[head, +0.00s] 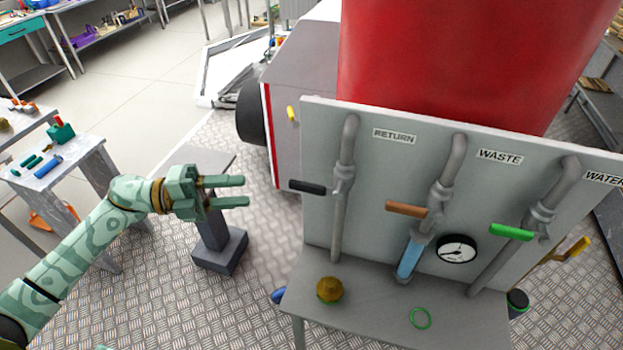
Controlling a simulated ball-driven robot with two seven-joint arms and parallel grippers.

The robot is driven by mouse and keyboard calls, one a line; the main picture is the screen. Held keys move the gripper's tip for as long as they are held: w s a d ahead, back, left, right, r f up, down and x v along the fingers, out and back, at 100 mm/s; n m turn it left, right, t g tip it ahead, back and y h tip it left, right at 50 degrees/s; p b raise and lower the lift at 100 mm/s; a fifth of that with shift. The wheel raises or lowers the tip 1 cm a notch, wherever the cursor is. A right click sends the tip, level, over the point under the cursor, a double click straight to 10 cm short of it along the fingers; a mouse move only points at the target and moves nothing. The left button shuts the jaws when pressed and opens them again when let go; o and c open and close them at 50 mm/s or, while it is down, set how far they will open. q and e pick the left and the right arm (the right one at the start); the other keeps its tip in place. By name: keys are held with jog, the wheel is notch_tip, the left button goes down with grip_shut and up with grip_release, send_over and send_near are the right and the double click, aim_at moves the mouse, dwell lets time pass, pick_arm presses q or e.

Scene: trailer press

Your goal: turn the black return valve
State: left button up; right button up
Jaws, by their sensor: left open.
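The black return valve handle (307,187) sticks out to the left from the grey pipe (343,190) beside the RETURN label (394,136). The handle lies roughly level. My left gripper (246,191) is open and empty, to the left of the handle and apart from it. Its two fingers point right, towards the handle. My right gripper is not in view.
The grey panel (388,210) also carries a brown WASTE handle (406,209), a green WATER handle (511,232) and a gauge (457,248). A brown-yellow knob-like object (330,290) and a green ring (420,318) lie on the shelf. A grey pedestal (220,250) stands below my left gripper.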

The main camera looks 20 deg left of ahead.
aim_at(313, 186)
pick_arm(q)
jog(key=p+x, duration=0.3)
jog(key=x, duration=1.2)
jog(key=shift+w, duration=0.1)
jog(key=shift+f, duration=0.1)
grip_shut()
jog(key=shift+p, duration=0.3)
